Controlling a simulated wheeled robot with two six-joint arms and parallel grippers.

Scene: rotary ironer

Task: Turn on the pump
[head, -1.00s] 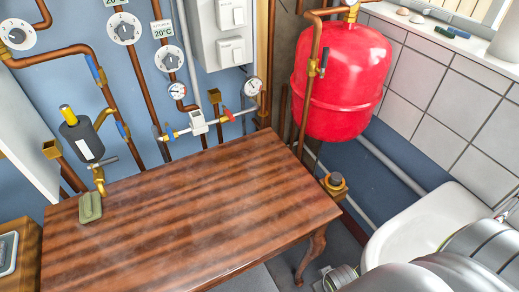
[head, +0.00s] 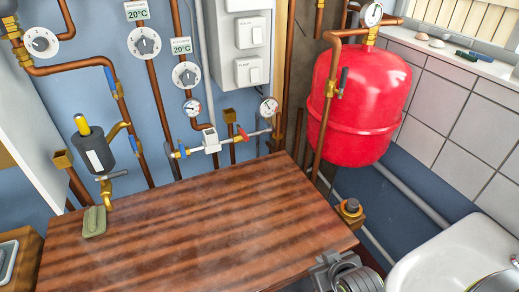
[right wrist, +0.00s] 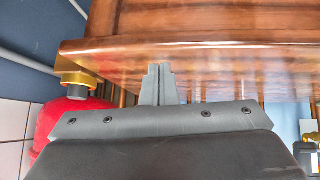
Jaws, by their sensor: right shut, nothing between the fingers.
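A light grey switch box (head: 235,45) is on the blue wall at top centre in the head view. It has an upper rocker switch (head: 250,33) and a lower rocker switch (head: 249,71). Their small labels are hard to read, and I cannot tell their on or off state. My right gripper (head: 325,263) is at the bottom, by the table's front right edge, well below and right of the box. It is shut and empty; its fingers (right wrist: 159,70) point at the table edge in the right wrist view. My left gripper is not in view.
A wooden table (head: 200,235) stands below the wall pipes, its top mostly clear. Copper pipes, dials (head: 144,42) and gauges surround the box. A red tank (head: 355,105) hangs to its right. A white basin (head: 440,255) is at lower right.

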